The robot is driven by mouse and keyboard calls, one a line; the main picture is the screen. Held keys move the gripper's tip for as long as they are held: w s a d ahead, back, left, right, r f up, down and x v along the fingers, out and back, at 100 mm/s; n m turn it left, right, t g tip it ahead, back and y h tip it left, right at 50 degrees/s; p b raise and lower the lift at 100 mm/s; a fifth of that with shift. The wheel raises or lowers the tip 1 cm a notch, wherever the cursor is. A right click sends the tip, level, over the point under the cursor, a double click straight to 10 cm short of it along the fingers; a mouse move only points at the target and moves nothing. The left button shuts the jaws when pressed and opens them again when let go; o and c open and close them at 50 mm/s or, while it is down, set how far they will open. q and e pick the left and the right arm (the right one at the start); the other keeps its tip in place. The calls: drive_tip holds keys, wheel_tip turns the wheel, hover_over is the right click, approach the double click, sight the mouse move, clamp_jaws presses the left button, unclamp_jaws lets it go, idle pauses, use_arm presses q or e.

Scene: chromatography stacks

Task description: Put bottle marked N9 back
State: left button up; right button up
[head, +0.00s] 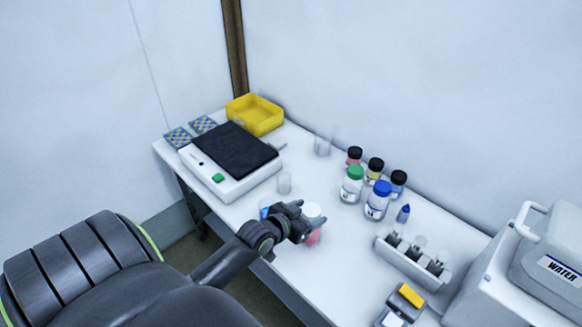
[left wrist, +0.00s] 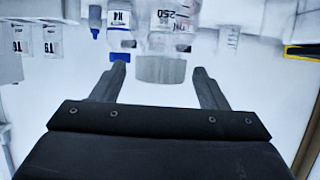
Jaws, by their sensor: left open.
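A bottle with a white cap (head: 311,210) and a pinkish lower part stands near the table's front edge, partly hidden by my left gripper. My left gripper (head: 296,213) is open, right beside this bottle. In the left wrist view, which looks upside down, a pale-capped bottle (left wrist: 161,69) marked 250 shows between and beyond the tips of my open left gripper (left wrist: 160,78). I cannot tell whether the fingers are around it. I cannot read N9 on any bottle. My right gripper is not in view.
A green-capped bottle (head: 352,184), a blue-capped bottle (head: 377,201) and several dark-capped ones stand at the back. A vial rack (head: 412,262) is to the right, a balance (head: 228,186) and yellow tray (head: 255,124) to the left.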

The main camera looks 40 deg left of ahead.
use_arm(q)
drive_tip(key=v, duration=0.8)
drive_tip(key=shift+s+r, duration=0.15)
drive_tip(key=shift+s, duration=0.1)
